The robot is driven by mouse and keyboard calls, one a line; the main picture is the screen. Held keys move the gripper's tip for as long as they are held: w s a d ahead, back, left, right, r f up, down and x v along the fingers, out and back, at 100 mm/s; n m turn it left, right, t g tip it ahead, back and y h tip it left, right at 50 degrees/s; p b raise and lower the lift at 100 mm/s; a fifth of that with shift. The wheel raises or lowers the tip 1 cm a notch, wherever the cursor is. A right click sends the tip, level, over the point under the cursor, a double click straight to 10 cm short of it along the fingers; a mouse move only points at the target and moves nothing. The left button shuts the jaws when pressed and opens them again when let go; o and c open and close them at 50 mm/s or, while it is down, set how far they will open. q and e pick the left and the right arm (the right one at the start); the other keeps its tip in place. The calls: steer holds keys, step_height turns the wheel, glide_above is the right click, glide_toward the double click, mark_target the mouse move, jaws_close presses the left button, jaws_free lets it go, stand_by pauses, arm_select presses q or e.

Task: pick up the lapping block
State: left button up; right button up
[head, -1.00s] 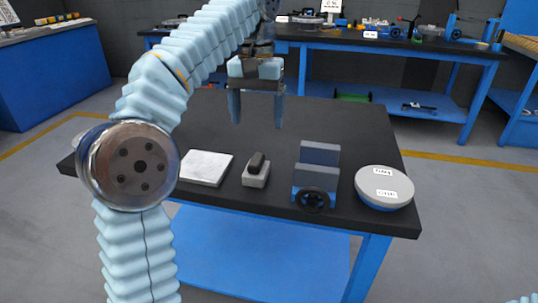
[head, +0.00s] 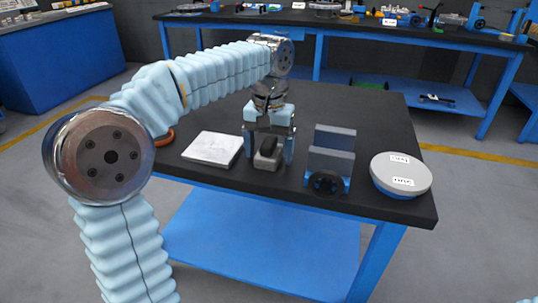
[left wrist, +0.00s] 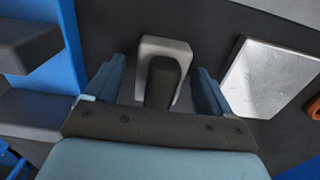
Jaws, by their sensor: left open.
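The lapping block appears to be the small grey block with a dark grip on top (head: 267,160), on the black table between a pale plate and a blue-grey vise. In the left wrist view the block (left wrist: 179,48) lies between the two blue fingers, with a gap on each side. My left gripper (head: 268,155) is open, pointing down with its fingers on either side of the block. I cannot tell whether the fingertips touch the table. The right gripper is not in view.
The pale square plate (head: 213,148) lies just left of the gripper. The vise (head: 331,155) stands close on the right, with a round grey-topped blue disc (head: 400,172) beyond it. An orange ring (head: 165,137) is partly hidden by my arm. The back of the table is clear.

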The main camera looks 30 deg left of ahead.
mark_target(271, 142)
arm_select(q)
steer(key=shift+f, duration=0.1)
steer(key=shift+c, duration=0.5)
steer(key=c, duration=1.3)
steer(key=shift+r, duration=0.4)
steer(key=r, duration=0.3)
steer(key=shift+s+d+r+p, duration=0.15)
steer(key=shift+d+p, duration=0.15)
steer(key=s+d+r, duration=0.2)
steer(key=d+r, duration=0.1)
steer(key=s+d+r, duration=0.3)
steer(key=d, duration=0.1)
steer(key=s+d+r, duration=0.3)
steer(key=shift+d, duration=0.35)
